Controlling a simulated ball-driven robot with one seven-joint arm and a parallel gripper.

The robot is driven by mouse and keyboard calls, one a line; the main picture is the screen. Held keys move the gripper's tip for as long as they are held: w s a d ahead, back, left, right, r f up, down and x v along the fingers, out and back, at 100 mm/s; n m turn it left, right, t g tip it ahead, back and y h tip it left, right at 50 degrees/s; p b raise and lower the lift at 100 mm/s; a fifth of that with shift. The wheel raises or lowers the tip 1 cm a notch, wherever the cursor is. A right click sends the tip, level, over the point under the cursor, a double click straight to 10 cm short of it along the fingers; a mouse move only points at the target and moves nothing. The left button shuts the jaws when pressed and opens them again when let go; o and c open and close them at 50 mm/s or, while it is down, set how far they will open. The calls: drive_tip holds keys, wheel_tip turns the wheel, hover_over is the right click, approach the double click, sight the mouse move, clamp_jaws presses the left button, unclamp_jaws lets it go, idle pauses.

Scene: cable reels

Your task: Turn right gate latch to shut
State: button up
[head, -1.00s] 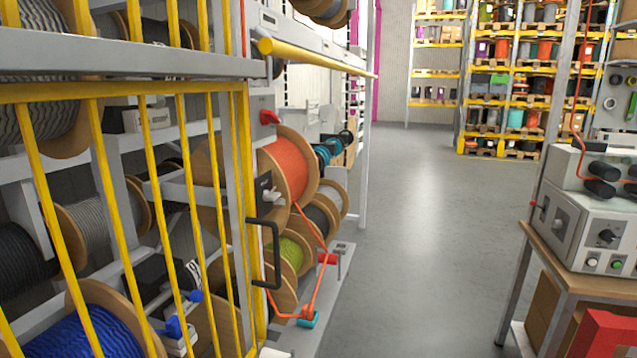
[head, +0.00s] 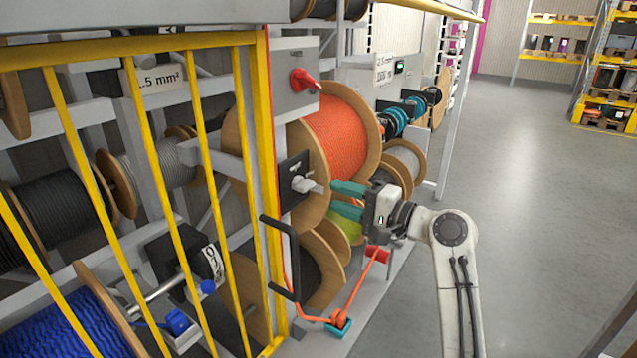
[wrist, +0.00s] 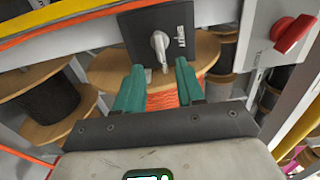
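The gate latch is a light grey turn handle (head: 306,184) on a black plate (head: 294,172) at the right edge of the yellow-barred gate (head: 200,130). In the wrist view the handle (wrist: 160,50) stands about upright on its black plate (wrist: 172,30), just beyond my fingertips. My gripper (head: 340,198) has teal fingers and points left at the latch from its right side, a short way off. In the wrist view my gripper (wrist: 160,75) is open, with a clear gap between the fingers and nothing in it.
A red rotary switch (head: 304,80) on a grey box is above the latch. An orange cable reel (head: 343,135) is close behind my fingers. A black gate handle (head: 284,255) sticks out below the latch. Open floor (head: 490,160) lies to the right.

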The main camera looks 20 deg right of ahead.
sight(310, 189)
drive_tip(key=p+x, duration=0.1)
drive_tip(key=x, duration=0.6)
drive_tip(key=shift+w+a+p, duration=0.15)
drive_tip(key=shift+a+p, duration=0.1)
drive_tip(key=shift+p, duration=0.05)
clamp_jaws()
drive_tip(key=shift+f, duration=0.1)
drive_tip(key=shift+f+n+b, duration=0.1)
drive_tip(key=shift+n+b, duration=0.2)
drive_tip(key=shift+b, duration=0.3)
drive_tip(key=shift+n+b, duration=8.6)
drive_tip(key=shift+b, duration=0.4)
